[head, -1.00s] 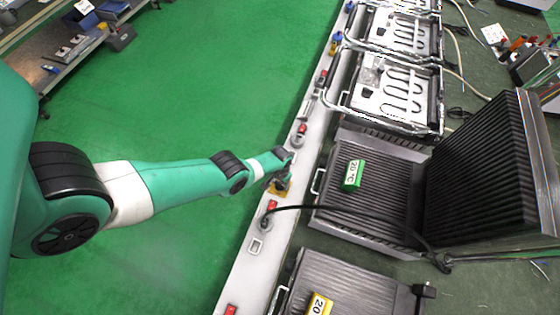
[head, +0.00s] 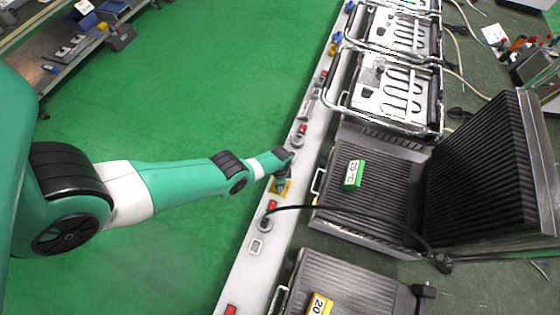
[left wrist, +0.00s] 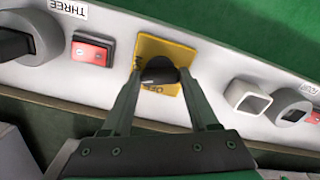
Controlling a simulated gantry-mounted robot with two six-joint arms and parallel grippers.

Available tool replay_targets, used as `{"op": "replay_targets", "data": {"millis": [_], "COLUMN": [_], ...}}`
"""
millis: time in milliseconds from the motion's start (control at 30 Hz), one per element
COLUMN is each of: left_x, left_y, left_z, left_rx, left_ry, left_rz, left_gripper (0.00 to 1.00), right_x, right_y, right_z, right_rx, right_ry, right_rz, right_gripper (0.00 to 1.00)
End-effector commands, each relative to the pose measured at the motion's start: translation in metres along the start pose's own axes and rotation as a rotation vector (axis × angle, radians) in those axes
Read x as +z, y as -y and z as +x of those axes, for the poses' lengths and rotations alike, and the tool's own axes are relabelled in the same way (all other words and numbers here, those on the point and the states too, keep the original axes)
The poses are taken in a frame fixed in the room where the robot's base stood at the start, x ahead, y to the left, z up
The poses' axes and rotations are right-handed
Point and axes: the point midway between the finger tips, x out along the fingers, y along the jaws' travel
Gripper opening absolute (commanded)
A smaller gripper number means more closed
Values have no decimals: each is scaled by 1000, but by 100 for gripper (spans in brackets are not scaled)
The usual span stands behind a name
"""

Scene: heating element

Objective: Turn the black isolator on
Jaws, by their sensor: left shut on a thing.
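The black isolator (left wrist: 160,72) is a dark rotary knob on a square yellow plate (left wrist: 174,48), set in a long pale panel. In the left wrist view my left gripper (left wrist: 160,84) has one finger on each side of the knob and is shut on it. The knob's near part shows between the fingertips, and printed letters show on the plate beside it. In the head view the yellow plate (head: 283,187) is partly covered by my left gripper (head: 282,176), which hides the knob. My right gripper is in neither view.
A red rocker switch (left wrist: 92,50) labelled THREE and a black plug (left wrist: 24,40) sit left of the plate. Square and round sockets (left wrist: 248,97) are on the right. A black cable (head: 330,207) crosses to the ribbed grill (head: 375,185).

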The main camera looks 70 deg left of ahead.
Motion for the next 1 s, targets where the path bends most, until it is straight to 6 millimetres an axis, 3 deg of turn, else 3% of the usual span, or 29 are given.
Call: {"op": "replay_targets", "data": {"millis": [500, 1000], "left_x": [0, 0], "left_y": [0, 0], "left_z": [1, 1], "left_rx": [0, -1], "left_ry": [0, 0], "left_rz": [346, 406], "left_gripper": [4, 4], "right_x": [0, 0], "right_y": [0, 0], "right_z": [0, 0], "right_rx": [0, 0], "right_ry": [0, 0], "right_rz": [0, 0], "right_gripper": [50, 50]}}
